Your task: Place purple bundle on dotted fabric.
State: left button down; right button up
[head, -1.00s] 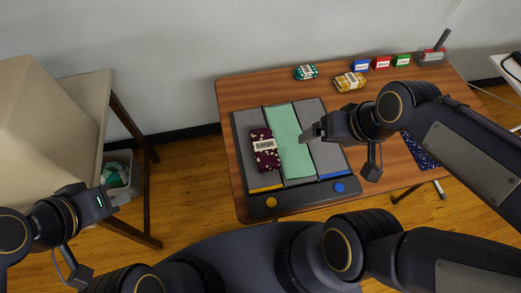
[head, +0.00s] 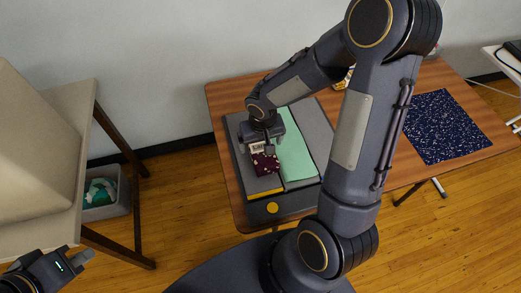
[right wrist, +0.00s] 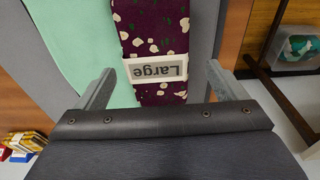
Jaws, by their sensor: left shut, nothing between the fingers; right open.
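The purple bundle (head: 265,163), dark with pale spots and a white "Large" band, lies on the left part of the grey folding board (head: 237,160). It also shows in the right wrist view (right wrist: 150,25). My right gripper (head: 264,143) is over the bundle's far end. In the right wrist view its open fingers (right wrist: 163,85) stand on either side of the bundle with nothing gripped. The dotted fabric (head: 443,125), dark blue with white specks, lies flat and bare on the right of the table. My left gripper (head: 82,260) is shut and empty, at the lower left.
A mint green strip (head: 296,150) lies on the board beside the bundle. My right arm crosses the table and hides part of its back. A bin (head: 107,193) and a beige block (head: 35,140) are at left. The wooden table (head: 400,175) is clear around the fabric.

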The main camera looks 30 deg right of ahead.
aim_at(262, 147)
jog(key=f, duration=0.3)
jog(key=shift+w+d+f, duration=0.2)
jog(key=shift+d+f, duration=0.1)
jog(key=c, duration=1.2)
jog(key=shift+r, duration=0.1)
jog(key=shift+c, duration=0.2)
